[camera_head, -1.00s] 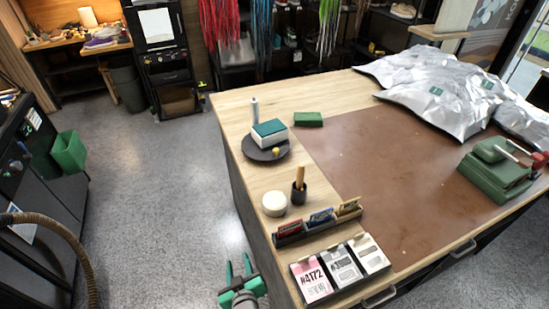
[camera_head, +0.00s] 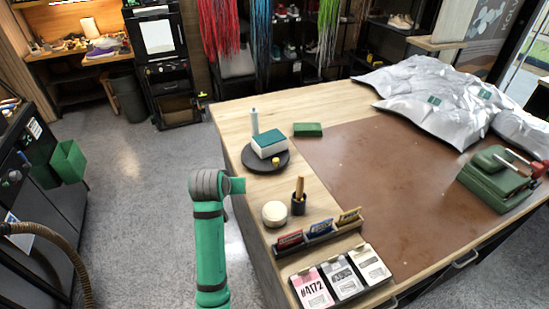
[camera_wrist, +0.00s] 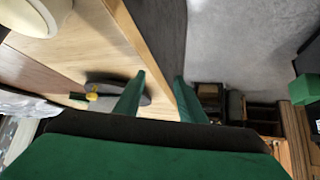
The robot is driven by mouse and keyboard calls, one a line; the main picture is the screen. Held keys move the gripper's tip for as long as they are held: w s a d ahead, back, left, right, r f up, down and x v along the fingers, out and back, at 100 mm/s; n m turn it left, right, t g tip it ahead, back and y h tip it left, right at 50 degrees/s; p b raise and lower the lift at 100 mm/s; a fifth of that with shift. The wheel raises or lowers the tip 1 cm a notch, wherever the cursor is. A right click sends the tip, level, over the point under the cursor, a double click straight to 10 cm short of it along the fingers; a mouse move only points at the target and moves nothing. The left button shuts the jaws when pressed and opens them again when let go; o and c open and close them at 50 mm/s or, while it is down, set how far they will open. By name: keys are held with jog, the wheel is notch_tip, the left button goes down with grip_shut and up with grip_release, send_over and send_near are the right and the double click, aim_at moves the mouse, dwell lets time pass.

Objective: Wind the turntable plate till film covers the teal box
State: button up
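The turntable plate (camera_head: 281,162) is a dark disc near the table's left edge, with a yellow knob (camera_head: 276,161) at its front. The teal box (camera_head: 269,144), teal on top with white sides, sits on the plate. An upright pale roll (camera_head: 255,120) stands behind it; I cannot make out film over the box. In the wrist view, the plate (camera_wrist: 130,88) and yellow knob (camera_wrist: 92,97) show left of my fingers, and the box is not clearly visible. My gripper (camera_wrist: 159,76) has its two green fingers apart, empty, around the table-edge line.
A white round tub (camera_head: 275,213), a dark cup with a stick (camera_head: 299,204) and a card rack (camera_head: 319,235) stand in front of the plate. A green block (camera_head: 308,130) lies behind right. Silver bags (camera_head: 440,95) fill the back right.

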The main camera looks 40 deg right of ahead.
jog(key=d+r+m+g, duration=0.1)
jog(key=d+r+m, duration=0.1)
jog(key=d+r, duration=0.5)
jog(key=m+g+y, duration=0.1)
jog(key=g+y, duration=0.1)
jog(key=g, duration=0.1)
send_near(276, 160)
jog(key=x, duration=0.6)
jog(key=shift+w+d+f, duration=0.1)
jog(key=shift+w+f, duration=0.15)
jog(key=shift+f, duration=0.1)
jog(key=shift+d+f, duration=0.35)
jog(key=shift+f, duration=0.25)
jog(key=shift+c, duration=0.3)
